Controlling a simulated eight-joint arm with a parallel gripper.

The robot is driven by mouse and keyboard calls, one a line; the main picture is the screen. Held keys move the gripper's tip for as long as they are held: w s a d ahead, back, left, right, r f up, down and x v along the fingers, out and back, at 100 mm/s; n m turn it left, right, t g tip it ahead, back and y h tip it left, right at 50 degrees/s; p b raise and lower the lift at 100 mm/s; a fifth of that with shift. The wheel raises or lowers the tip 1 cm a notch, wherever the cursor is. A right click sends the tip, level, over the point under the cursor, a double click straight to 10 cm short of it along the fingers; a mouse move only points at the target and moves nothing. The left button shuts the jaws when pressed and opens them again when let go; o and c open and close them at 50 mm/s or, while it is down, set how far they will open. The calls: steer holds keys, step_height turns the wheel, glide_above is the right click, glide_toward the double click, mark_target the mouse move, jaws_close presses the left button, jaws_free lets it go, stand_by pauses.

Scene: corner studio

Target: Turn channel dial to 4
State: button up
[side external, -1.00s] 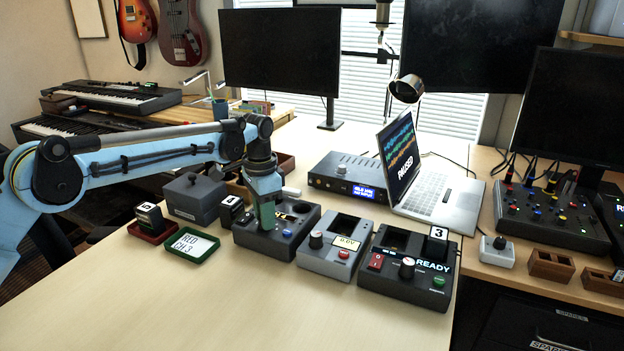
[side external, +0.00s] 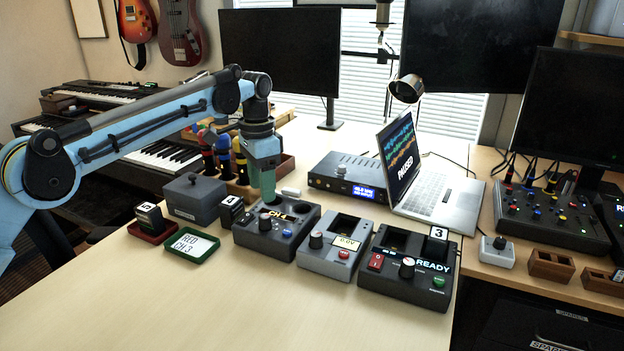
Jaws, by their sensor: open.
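A dark grey box (side external: 246,236) with a lit display reading "CH" (side external: 284,209) stands on the table; the character after CH is too small to read surely. It has a blue button (side external: 287,233) and round dark features on top; which one is the channel dial I cannot tell. My gripper (side external: 267,197) is open, pointing down just above the box's back left part. Its green fingers hide part of the box's top. Whether they touch the box is unclear. A green-rimmed card (side external: 190,245) reading "RED CH 3" lies to the left.
A grey unit (side external: 328,266) with a knob and a 0.0V display, and a dark unit (side external: 405,290) reading READY, stand to the right. A lidded grey box (side external: 194,201) and a rack of coloured microphones (side external: 240,187) are behind left. The front table is clear.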

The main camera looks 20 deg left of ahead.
steer(key=shift+r, duration=2.2)
steer(key=s+a+r+n+t, duration=0.35)
steer(key=s+r, duration=0.25)
steer(key=s, duration=0.5)
steer(key=s+a+f+n+t, duration=0.3)
steer(key=s+f, duration=0.8)
steer(key=s, duration=0.4)
steer(key=shift+t, duration=0.35)
steer(key=shift+s, duration=0.1)
